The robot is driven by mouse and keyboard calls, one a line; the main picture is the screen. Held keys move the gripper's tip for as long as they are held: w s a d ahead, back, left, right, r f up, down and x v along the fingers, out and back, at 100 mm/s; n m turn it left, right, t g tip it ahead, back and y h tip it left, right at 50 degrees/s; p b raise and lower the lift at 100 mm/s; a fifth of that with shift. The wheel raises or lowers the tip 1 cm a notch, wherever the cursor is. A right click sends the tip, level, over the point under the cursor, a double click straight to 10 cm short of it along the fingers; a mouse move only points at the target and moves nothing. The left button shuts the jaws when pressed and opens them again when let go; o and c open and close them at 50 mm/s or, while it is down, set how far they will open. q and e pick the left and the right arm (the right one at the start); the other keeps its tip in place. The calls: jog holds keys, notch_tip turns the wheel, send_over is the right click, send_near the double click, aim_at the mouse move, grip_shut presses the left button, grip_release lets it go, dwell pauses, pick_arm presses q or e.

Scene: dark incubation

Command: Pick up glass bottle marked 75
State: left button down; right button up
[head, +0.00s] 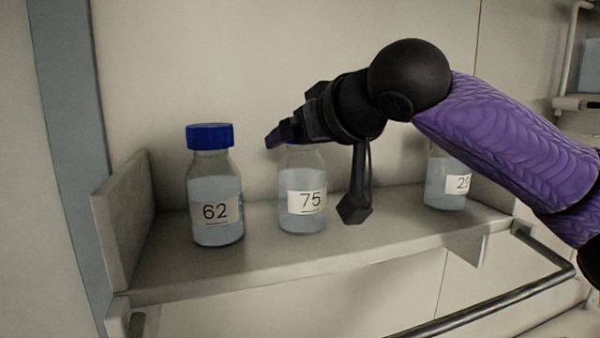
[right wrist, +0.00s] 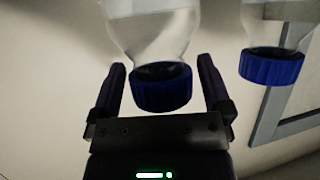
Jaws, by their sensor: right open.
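The glass bottle marked 75 (head: 302,204) stands upright on the shelf, between two other bottles in the head view. Its blue cap is mostly hidden there behind my right gripper (head: 283,135). In the right wrist view the blue cap (right wrist: 161,87) sits between the two open fingers of my right gripper (right wrist: 161,85), with a gap on each side. The bottle's clear body (right wrist: 150,35) extends beyond the fingers. My left gripper is not in view.
A bottle marked 62 (head: 215,205) with a blue cap stands to the left. Another bottle (head: 446,183), partly hidden by my right arm, stands to the right. The shelf (head: 380,245) has a raised left side wall (head: 124,215). A metal rail (head: 490,302) runs below at right.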

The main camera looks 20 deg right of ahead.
jog(key=shift+w+f, duration=0.1)
jog(key=shift+w, duration=0.2)
jog(key=shift+s, duration=0.15)
grip_shut()
